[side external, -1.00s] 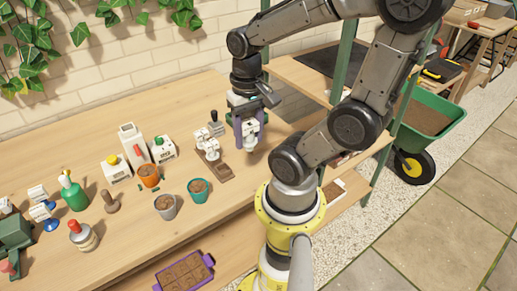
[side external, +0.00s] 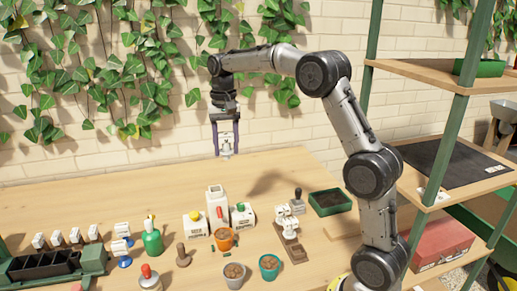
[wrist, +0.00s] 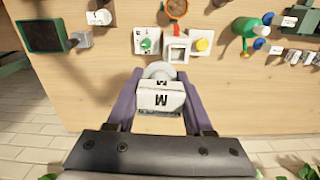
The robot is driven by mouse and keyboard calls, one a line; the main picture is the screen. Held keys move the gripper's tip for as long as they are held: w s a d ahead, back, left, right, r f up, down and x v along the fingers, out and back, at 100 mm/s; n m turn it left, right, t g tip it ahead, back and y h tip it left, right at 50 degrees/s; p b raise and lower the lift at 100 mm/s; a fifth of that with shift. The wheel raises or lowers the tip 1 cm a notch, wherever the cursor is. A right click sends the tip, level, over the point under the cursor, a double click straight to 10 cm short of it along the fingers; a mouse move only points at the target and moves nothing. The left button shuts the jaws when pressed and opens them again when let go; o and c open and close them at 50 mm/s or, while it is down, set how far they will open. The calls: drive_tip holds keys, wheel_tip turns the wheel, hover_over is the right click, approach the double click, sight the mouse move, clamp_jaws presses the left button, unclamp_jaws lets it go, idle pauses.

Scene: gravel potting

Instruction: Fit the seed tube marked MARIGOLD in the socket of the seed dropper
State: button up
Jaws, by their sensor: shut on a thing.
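My gripper (side external: 226,152) has purple fingers and is shut on a white piece (wrist: 161,98), high above the back of the bench. The piece has a rounded end and a dark M-like mark, upside down in the wrist view; I cannot read a full name on it. A wooden stand (side external: 297,252) with white pieces is on the bench, below and right of the gripper. More white pieces stand at the left in a row (side external: 75,236) by a green device with a black tray (side external: 45,266). I cannot tell which is the seed dropper, and no socket shows clearly.
A green tray (side external: 330,202) is at right. The back bench edge is clear.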

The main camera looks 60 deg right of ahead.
drive_tip(key=shift+n, duration=0.4)
drive_tip(key=shift+w+a+f, duration=0.35)
drive_tip(key=shift+w+f, duration=0.2)
drive_tip(key=shift+f, duration=1.05)
drive_tip(key=shift+w+a+f, duration=0.3)
drive_tip(key=shift+w+f, duration=0.3)
drive_tip(key=shift+f, duration=0.95)
drive_tip(key=shift+w+a+f, duration=0.35)
drive_tip(key=shift+w+f, duration=0.2)
drive_tip(key=shift+f, duration=1.05)
drive_tip(key=shift+f, duration=0.55)
drive_tip(key=shift+f, duration=0.25)
drive_tip(key=shift+f, duration=0.6)
drive_tip(key=o, duration=1.4)
